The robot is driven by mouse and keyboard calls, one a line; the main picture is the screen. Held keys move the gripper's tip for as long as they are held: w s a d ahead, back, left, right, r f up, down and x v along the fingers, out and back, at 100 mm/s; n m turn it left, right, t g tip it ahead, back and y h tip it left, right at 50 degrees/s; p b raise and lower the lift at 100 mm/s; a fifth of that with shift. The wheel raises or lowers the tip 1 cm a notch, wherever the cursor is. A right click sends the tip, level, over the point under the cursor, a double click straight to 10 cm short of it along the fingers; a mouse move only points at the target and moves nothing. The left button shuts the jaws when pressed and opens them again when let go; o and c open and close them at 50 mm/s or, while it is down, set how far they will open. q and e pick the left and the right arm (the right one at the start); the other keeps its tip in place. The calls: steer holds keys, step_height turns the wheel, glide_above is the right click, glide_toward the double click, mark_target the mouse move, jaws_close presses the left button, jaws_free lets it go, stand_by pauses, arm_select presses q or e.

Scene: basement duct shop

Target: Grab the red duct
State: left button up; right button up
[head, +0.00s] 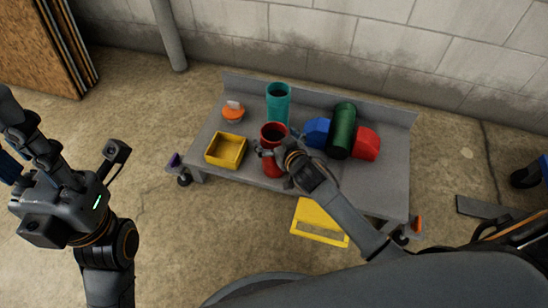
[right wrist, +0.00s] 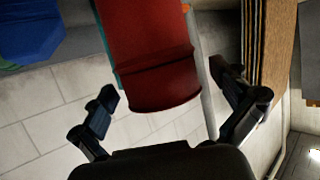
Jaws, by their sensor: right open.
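The red duct (head: 273,132) stands upright near the middle of the grey low cart, its round open top facing up. My right gripper (head: 268,153) is open at its near right side, with fingers spread. In the right wrist view the red duct (right wrist: 155,65) shows between the two finger tips (right wrist: 165,84), with a visible gap on either side. My left gripper (head: 10,135) is at the far left, away from the cart, its fingers apart and empty.
On the cart (head: 375,185), a teal duct (head: 278,98) stands just behind the red one. A yellow bin (head: 226,150) and an orange item (head: 233,115) are left. Blue (head: 317,132), green (head: 342,128) and red (head: 367,143) pieces lie right. A yellow object (head: 318,222) is below the front edge.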

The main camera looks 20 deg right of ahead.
steer(key=shift+w+f, duration=0.2)
steer(key=shift+w, duration=0.2)
steer(key=c, duration=1.8)
steer(key=shift+c, duration=0.5)
steer(key=shift+r, duration=0.15)
